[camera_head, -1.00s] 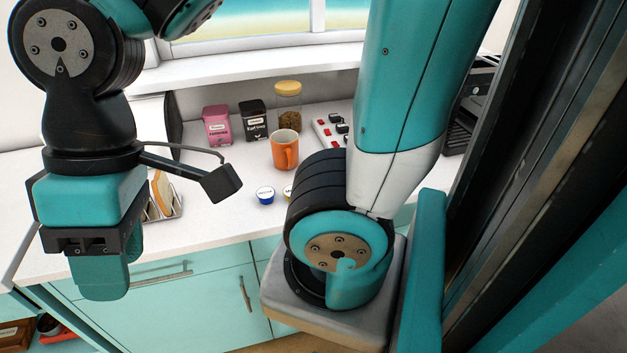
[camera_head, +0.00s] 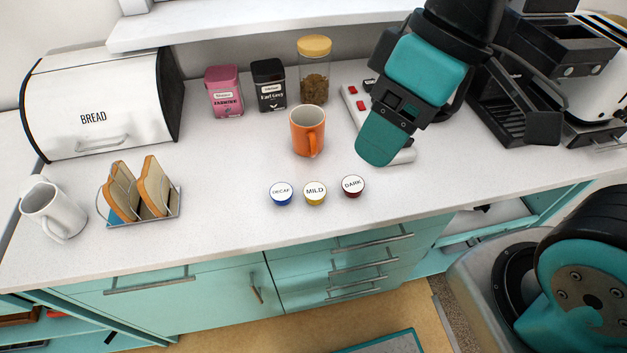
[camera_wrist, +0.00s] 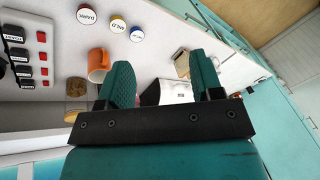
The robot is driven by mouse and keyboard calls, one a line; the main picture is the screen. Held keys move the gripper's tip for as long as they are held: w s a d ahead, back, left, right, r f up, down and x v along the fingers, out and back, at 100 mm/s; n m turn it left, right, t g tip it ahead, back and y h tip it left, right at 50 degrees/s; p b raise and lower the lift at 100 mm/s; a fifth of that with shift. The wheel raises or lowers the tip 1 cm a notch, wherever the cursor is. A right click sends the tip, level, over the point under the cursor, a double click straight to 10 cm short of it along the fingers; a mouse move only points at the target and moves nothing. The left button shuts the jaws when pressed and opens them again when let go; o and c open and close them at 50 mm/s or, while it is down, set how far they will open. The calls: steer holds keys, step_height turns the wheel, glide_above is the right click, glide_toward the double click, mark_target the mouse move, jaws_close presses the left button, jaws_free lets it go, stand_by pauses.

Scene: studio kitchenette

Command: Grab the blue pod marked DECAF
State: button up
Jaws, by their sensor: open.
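The blue pod marked DECAF (camera_head: 281,193) sits on the white counter, leftmost of three pods in the head view. Beside it are the yellow pod marked MILD (camera_head: 315,193) and the dark red pod marked DARK (camera_head: 352,186). My gripper (camera_head: 378,150) is above the counter, up and to the right of the pods, near the power strip. In the wrist view my gripper (camera_wrist: 165,80) has its two fingers apart with nothing held between them. The DECAF pod also shows in the wrist view (camera_wrist: 137,34), beyond the fingers near the top.
An orange mug (camera_head: 306,133) stands behind the pods. Tea tins, a glass jar (camera_head: 314,75) and a power strip (camera_head: 354,106) stand farther back. A toast rack (camera_head: 146,218), white jug (camera_head: 52,211) and bread box (camera_head: 97,105) are left. The counter around the pods is clear.

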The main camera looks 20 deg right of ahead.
steer(key=w+a+f+n+h+b, duration=0.2)
steer(key=w+a+f+n+b, duration=0.25)
steer(key=w+n, duration=0.4)
steer(key=n+h+b, duration=0.2)
steer(key=n+b, duration=0.1)
steer(key=n, duration=0.6)
glide_toward(281, 191)
step_height(281, 191, down, 4)
steer(key=shift+a+r+p, duration=0.15)
steer(key=shift+r+p, duration=0.05)
steer(key=shift+p, duration=0.7)
steer(key=shift+f+p, duration=0.75)
steer(key=shift+f, duration=2.35)
steer(key=shift+c, duration=0.4)
steer(key=c, duration=0.5)
